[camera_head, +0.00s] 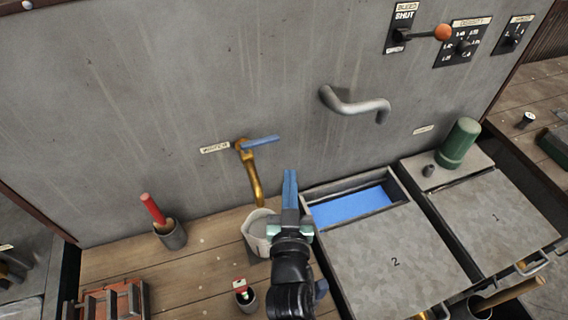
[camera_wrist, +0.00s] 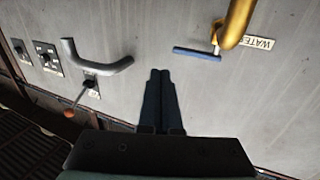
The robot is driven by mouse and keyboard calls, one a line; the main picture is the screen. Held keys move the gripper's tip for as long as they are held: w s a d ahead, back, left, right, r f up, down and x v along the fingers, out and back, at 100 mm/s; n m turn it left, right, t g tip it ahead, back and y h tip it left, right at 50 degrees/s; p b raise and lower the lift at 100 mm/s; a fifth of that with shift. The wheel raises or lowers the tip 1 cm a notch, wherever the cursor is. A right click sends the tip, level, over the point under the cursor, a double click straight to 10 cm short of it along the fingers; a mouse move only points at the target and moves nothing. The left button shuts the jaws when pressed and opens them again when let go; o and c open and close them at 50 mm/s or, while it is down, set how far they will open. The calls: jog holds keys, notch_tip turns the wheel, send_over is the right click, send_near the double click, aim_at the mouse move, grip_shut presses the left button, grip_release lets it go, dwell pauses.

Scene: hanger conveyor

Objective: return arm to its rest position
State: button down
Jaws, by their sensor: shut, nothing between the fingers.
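My gripper (camera_head: 290,184) stands near the middle of the head view, its two blue fingers pointing up and together with nothing between them. In the wrist view the fingers (camera_wrist: 159,80) also lie side by side, in front of the grey wall. My dark arm comes up from the bottom edge of the head view. The gripper appears in front of the gap between a pale bucket (camera_head: 256,228) and the tank marked 2. It partly hides the bucket.
A brass tap (camera_head: 252,178) with a blue lever juts from the wall, left of my gripper. A grey bent pipe (camera_head: 352,106) is up right. Tank 2 (camera_head: 395,262) holds blue liquid. A green cylinder (camera_head: 459,143) and a cup with a red-handled tool (camera_head: 172,234) stand near the wall.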

jog(key=s+d, duration=0.2)
jog(key=s, duration=0.3)
jog(key=w+a+r+m+t+h+b, duration=0.1)
jog(key=w+r+t+b, duration=0.15)
jog(key=r, duration=0.95)
jog(key=w+a+r+m+t+b, duration=0.1)
jog(key=w+r+t, duration=0.15)
jog(key=r, duration=1.05)
jog(key=s+a+r+n+t+b, duration=0.1)
jog(key=s+r, duration=0.4)
jog(key=r, duration=0.6)
jog(key=s+a+r+n+t+y+b, duration=0.1)
jog(key=s+r+t, duration=0.2)
jog(key=s+r, duration=0.3)
notch_tip(320, 180, up, 5)
jog(key=shift+s+r+y+b, duration=0.1)
jog(key=shift+s+y+b, duration=0.2)
jog(key=shift+b, duration=0.1)
jog(key=shift+a, duration=0.1)
